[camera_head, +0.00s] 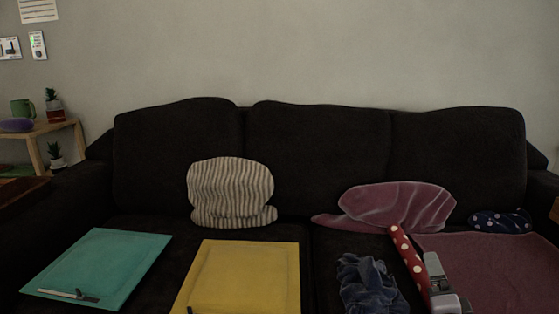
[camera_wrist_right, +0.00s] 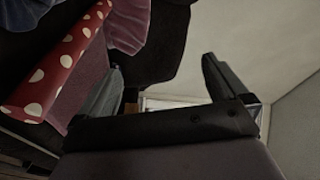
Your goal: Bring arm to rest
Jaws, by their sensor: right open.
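My right gripper (camera_head: 436,272) shows at the bottom right of the head view, in front of the dark sofa (camera_head: 320,155). In the right wrist view, its two fingers stand wide apart with nothing between them (camera_wrist_right: 162,72). A red roll with white dots (camera_head: 408,262) lies just left of the gripper in the head view. The same red roll also shows at the left of the wrist view (camera_wrist_right: 62,66), outside the fingers. I cannot tell whether the gripper touches it. My left gripper is in neither view.
On the sofa are a teal board (camera_head: 105,262), a yellow board (camera_head: 245,270), a striped cushion (camera_head: 231,190), a pink cushion (camera_head: 400,205), a blue crumpled cloth (camera_head: 368,283), a dotted dark cushion (camera_head: 500,220) and a maroon cloth (camera_head: 500,265). A wooden shelf (camera_head: 50,127) stands at left.

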